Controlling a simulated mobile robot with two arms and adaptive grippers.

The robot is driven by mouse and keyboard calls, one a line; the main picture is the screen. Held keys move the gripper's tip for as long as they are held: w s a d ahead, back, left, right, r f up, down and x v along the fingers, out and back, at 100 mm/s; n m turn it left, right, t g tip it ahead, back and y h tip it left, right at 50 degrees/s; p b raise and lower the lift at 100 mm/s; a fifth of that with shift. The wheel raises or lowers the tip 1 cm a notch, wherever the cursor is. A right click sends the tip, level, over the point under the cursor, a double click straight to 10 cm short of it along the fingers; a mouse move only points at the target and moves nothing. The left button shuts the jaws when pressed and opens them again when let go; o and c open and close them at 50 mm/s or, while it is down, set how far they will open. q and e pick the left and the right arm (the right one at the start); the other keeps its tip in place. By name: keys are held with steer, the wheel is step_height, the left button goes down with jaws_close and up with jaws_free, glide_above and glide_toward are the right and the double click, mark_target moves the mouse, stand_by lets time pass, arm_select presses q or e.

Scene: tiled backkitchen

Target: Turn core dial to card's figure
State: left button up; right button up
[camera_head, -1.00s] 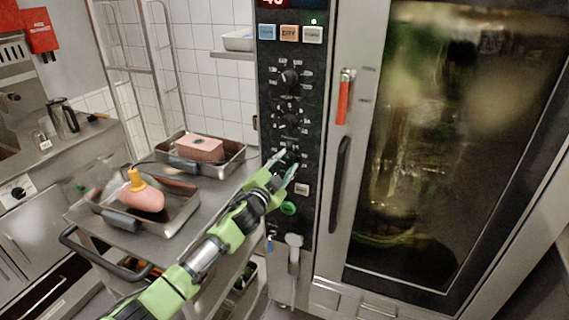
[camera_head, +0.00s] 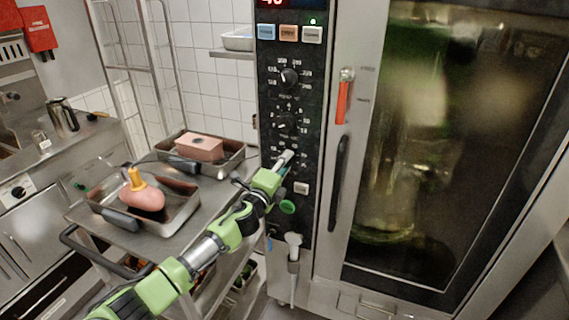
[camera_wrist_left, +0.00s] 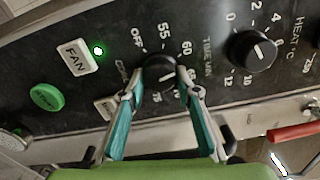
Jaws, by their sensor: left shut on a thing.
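The core dial (camera_wrist_left: 158,68) is a black knob on the oven's dark panel. In the left wrist view, OFF, 55 and 60 show around it, with further figures partly covered by the fingers. My left gripper (camera_wrist_left: 158,84) has one finger on each side of the knob and is shut on it. Its pointer setting is too unclear to read. In the head view, my left gripper (camera_head: 284,160) reaches the panel's lowest dial and hides most of it. I see no readable card. My right gripper is not in view.
The time dial (camera_wrist_left: 253,51) is beside the core dial, with a lit FAN button (camera_wrist_left: 77,57) and a green button (camera_wrist_left: 47,97) on the other side. A trolley (camera_head: 225,187) with two trays stands left of the oven door (camera_head: 450,150).

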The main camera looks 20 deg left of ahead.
arm_select(q)
steer(key=m, duration=0.4)
steer(key=m+p, duration=0.1)
steer(key=m, duration=0.1)
steer(key=shift+w+r+m, duration=0.1)
steer(key=shift+r+m, duration=0.15)
steer(key=shift+m, duration=0.05)
stand_by(0.5)
steer(key=o, duration=1.1)
steer(key=shift+c, duration=0.2)
steer(key=shift+w+f, duration=0.1)
steer(key=shift+f, duration=0.2)
steer(key=s, duration=1.2)
